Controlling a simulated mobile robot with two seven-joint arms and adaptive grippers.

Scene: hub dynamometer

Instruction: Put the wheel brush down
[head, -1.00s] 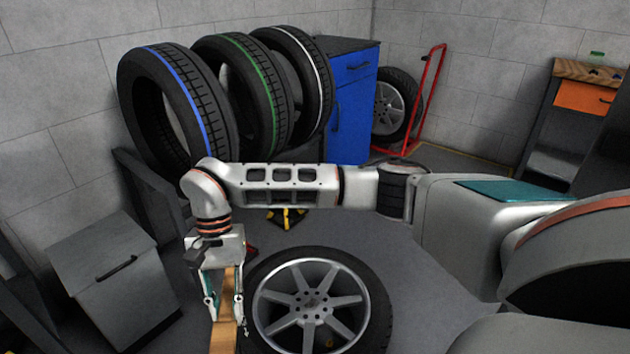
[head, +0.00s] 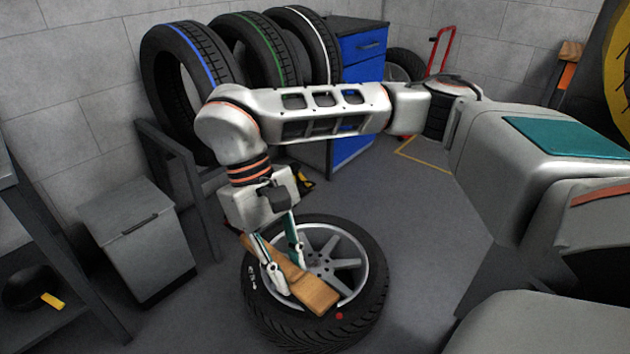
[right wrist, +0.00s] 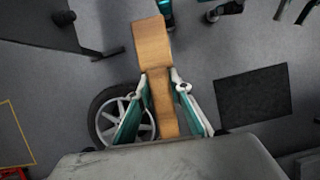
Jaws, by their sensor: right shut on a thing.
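The wheel brush (head: 315,295) shows as a tan wooden block with a narrower handle; no bristles can be made out. My right gripper (head: 287,271) is shut on its narrower part and holds it tilted in front of the wheel on the floor. In the right wrist view the brush (right wrist: 153,45) sits between the two fingers (right wrist: 160,103), its wide end pointing away from the palm. Whether the brush touches the wheel cannot be told.
A wheel with a tyre (head: 372,290) lies flat on the floor below the brush. A grey cabinet (head: 135,235) stands at left, and a dark shelf (head: 50,230) at the far left edge. Tyres (head: 185,75) and a blue cabinet (head: 362,65) stand behind. Floor right of the wheel is clear.

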